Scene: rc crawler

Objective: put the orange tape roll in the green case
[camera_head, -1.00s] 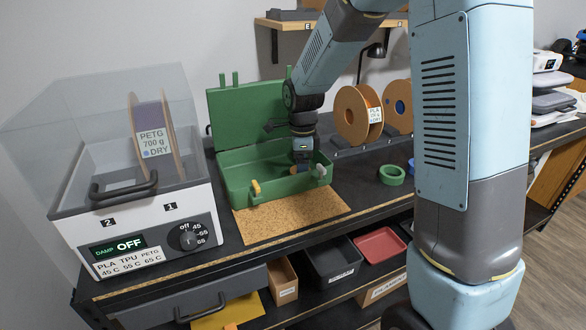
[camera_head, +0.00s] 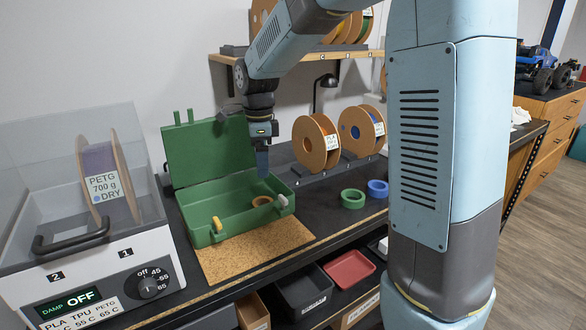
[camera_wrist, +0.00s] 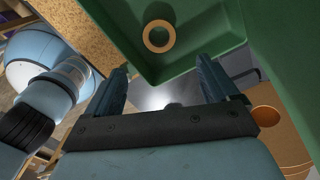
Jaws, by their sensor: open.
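The green case (camera_head: 205,229) stands open on the bench with its lid (camera_head: 205,150) raised at the back. The orange tape roll (camera_head: 256,202) lies flat on the case floor, toward the right end. It also shows as a ring inside the case (camera_wrist: 232,34) in the wrist view, where the roll (camera_wrist: 146,37) is beyond my fingers. My gripper (camera_head: 262,172) is above the right part of the case, pointing down. Its two fingers (camera_wrist: 165,85) are apart with nothing between them in the wrist view.
A cork mat (camera_head: 255,250) lies before the case. A green tape roll (camera_head: 352,202) and a blue one (camera_head: 377,191) lie to the right. Spools (camera_head: 308,145) stand behind them. A filament dryer (camera_head: 85,260) stands at the left.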

